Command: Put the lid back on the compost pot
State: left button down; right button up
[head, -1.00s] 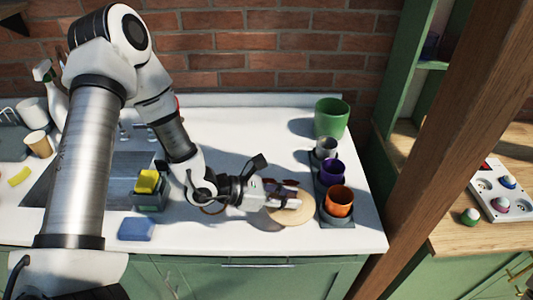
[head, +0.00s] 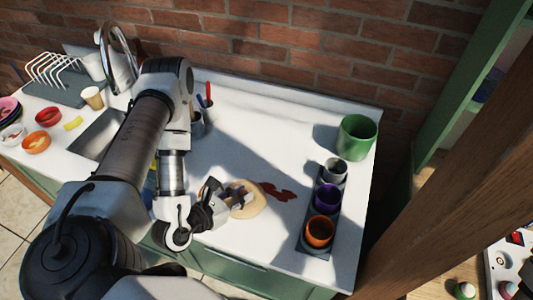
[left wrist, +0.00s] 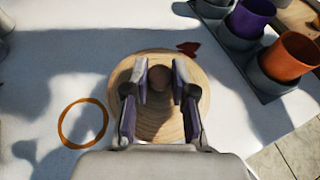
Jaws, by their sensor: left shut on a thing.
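The lid (head: 246,204) is a round pale wooden disc over the white counter, left of the cup rack. In the left wrist view the lid (left wrist: 198,110) fills the middle, with its round brown knob (left wrist: 159,78) between the fingers. My left gripper (head: 236,198) is shut on this knob; its fingers also show in the left wrist view (left wrist: 159,85). I cannot tell how high the lid is held. A green pot (head: 354,140), open at the top, stands at the back right of the counter; it looks like the compost pot. My right gripper is out of view.
A dark rack (head: 318,251) holds grey (head: 334,170), purple (head: 326,199) and orange (head: 319,232) cups in front of the green pot. A flat red thing (head: 279,192) lies right of the lid. An orange ring (left wrist: 83,123) lies on the counter. The counter's back middle is mostly clear.

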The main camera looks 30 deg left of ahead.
pick_arm(q)
jog(key=b, duration=1.3)
send_over(262, 170)
jog(key=s, duration=0.4)
jog(key=shift+s+d+f, duration=0.1)
jog(key=shift+d+f, duration=0.15)
jog(key=shift+f, duration=0.25)
jog(key=shift+s+d+f, duration=0.1)
jog(key=shift+d+f, duration=0.1)
jog(key=shift+f, duration=0.25)
jog(key=w, duration=0.2)
jog(key=w+a+p, duration=0.1)
jog(key=w, duration=0.1)
jog(key=shift+w+r, duration=0.1)
jog(key=shift+r, duration=0.1)
notch_tip(262, 170, down, 3)
jog(key=shift+w+r, duration=0.1)
jog(key=shift+w, duration=0.05)
jog(key=shift+a+f, duration=0.1)
jog(key=shift+f, duration=0.35)
jog(key=shift+f, duration=0.2)
jog(key=c, duration=1)
grip_release()
jog(key=shift+o, duration=0.2)
